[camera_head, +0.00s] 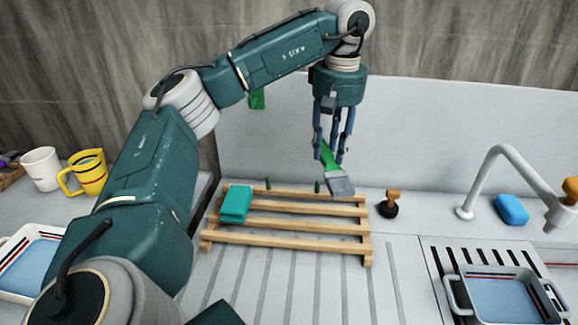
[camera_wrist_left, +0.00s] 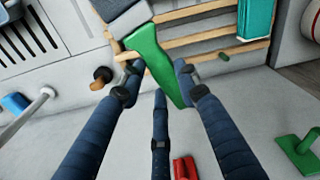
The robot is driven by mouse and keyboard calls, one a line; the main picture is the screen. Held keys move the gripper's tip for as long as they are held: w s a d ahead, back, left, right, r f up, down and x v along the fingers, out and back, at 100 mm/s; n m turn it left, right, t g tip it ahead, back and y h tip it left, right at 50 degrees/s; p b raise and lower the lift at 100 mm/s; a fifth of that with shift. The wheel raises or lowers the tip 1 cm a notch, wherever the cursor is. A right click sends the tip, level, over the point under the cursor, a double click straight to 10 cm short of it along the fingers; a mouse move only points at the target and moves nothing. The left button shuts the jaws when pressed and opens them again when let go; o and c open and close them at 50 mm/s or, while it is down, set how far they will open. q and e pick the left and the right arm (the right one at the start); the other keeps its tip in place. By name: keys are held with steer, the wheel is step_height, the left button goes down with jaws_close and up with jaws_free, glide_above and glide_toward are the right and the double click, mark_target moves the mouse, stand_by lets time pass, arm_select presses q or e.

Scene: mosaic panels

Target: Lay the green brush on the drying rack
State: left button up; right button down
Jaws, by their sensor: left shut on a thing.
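The green brush (camera_head: 328,155) has a green handle and a grey head that points down and to the right. My left gripper (camera_head: 333,142) is shut on its handle and holds it tilted, above the back right part of the drying rack (camera_head: 290,225). In the left wrist view the brush (camera_wrist_left: 152,58) lies between the blue fingers of the gripper (camera_wrist_left: 157,82), its grey head toward the rack slats (camera_wrist_left: 203,32). The rack is of pale wooden slats and lies on the grooved counter. My right gripper is not in view.
A teal block (camera_head: 236,204) lies on the rack's left part; its middle and right slats are bare. A wooden-handled stopper (camera_head: 388,204) stands just right of the rack. A white tap (camera_head: 489,175), blue sponge (camera_head: 511,210) and tray (camera_head: 545,290) are farther right. Mugs (camera_head: 88,172) stand left.

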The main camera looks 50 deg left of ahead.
arm_select(q)
steer(key=s+a+r+m, duration=0.2)
steer(key=a+r+m, duration=0.1)
steer(key=a, duration=0.2)
steer(key=b, duration=0.4)
glide_toward(304, 206)
steer(key=shift+w+a+f+h+p, duration=0.1)
steer(key=shift+a+f+h+p, duration=0.3)
steer(key=shift+f+p, duration=0.2)
step_height(304, 206, down, 5)
steer(key=shift+r, duration=0.1)
steer(key=o, duration=1.1)
steer(key=shift+o, duration=0.2)
